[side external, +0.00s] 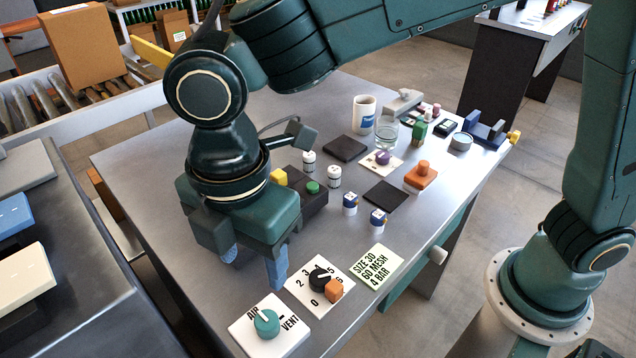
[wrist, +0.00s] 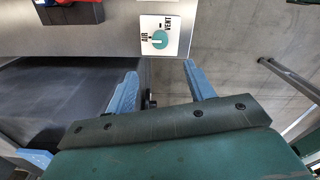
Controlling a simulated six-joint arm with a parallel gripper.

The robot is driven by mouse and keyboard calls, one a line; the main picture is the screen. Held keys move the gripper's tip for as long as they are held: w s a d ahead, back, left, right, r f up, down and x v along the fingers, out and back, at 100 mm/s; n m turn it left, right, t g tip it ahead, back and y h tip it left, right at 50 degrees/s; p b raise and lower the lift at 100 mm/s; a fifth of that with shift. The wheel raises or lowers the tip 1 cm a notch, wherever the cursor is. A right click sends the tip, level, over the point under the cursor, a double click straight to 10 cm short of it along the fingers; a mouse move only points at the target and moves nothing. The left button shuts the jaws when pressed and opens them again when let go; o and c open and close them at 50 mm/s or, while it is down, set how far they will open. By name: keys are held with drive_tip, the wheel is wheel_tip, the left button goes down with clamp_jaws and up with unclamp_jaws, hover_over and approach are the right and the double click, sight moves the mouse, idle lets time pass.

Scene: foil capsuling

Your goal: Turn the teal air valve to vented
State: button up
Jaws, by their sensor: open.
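The teal air valve (side external: 267,324) is a round knob on a white plate (side external: 245,333) at the table's front edge, marked AIR and VENT. Its white mark points toward the AIR side. In the wrist view the teal valve (wrist: 160,40) shows at the top, ahead of my fingertips, with its mark pointing left at AIR. My gripper (side external: 253,265), with two blue fingers, is open and empty. It hangs above the table, behind the valve plate and apart from it. In the wrist view my gripper (wrist: 160,70) has its fingers spread wide.
A text card (side external: 374,267) lies farther right. A dark box with a green button (side external: 313,187) stands behind. Bare table lies left of my gripper.

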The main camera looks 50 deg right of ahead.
sight(266, 319)
drive_tip(key=shift+f, duration=0.15)
wheel_tip(266, 319, down, 14)
drive_tip(key=shift+r, duration=0.25)
idle(0.7)
drive_tip(key=c, duration=1)
